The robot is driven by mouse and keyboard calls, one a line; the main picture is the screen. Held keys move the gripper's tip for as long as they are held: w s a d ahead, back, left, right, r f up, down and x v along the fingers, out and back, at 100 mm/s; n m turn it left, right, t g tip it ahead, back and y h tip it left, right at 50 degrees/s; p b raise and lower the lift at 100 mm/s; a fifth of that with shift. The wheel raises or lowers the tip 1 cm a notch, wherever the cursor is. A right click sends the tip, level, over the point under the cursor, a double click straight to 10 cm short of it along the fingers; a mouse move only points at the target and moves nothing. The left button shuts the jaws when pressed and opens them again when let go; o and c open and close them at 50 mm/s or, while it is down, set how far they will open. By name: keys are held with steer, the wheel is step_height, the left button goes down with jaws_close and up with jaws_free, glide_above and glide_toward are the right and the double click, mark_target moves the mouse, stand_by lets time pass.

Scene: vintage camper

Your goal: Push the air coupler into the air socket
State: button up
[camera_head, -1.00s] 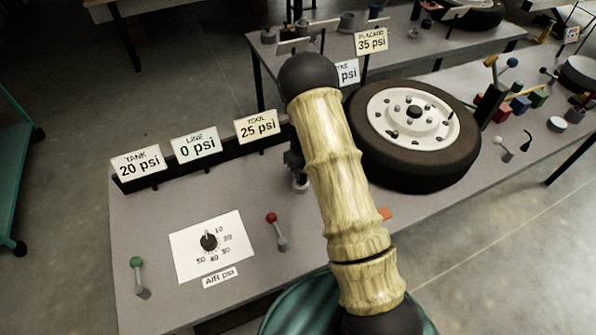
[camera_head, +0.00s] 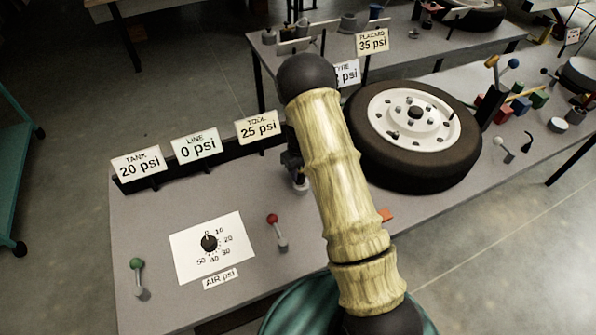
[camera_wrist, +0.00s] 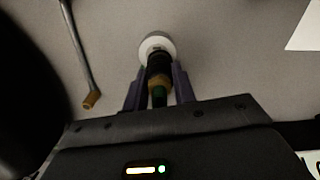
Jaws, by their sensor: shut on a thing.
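In the wrist view, my gripper (camera_wrist: 158,88) is shut on the air coupler (camera_wrist: 158,80), a dark cylinder with a brass-coloured band and a green end between the two purple fingers. The coupler's far end meets or overlaps a pale round fitting (camera_wrist: 152,41), which looks like the air socket. I cannot tell whether the coupler is inside it or only in front of it. In the head view, my arm hides most of the gripper and the coupler; a small metal cylinder (camera_head: 301,184) shows beside the arm.
A grey rod with a brass tip (camera_wrist: 91,99) lies left of the gripper in the wrist view. The bench (camera_head: 150,210) carries a red-knobbed lever (camera_head: 273,219), a green-knobbed lever (camera_head: 136,264), an air dial (camera_head: 209,242) and a wheel (camera_head: 415,130). Signs read tank 20, line 0, tool 25 psi.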

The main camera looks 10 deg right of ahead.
steer(key=shift+s+a, duration=0.15)
steer(key=shift+s+d, duration=0.25)
steer(key=shift+d, duration=0.3)
steer(key=shift+a, duration=0.1)
steer(key=shift+a, duration=0.1)
steer(key=shift+w, duration=0.25)
steer(key=shift+f+b, duration=0.5)
steer(key=shift+f, duration=0.05)
stand_by(0.6)
steer(key=o, duration=1)
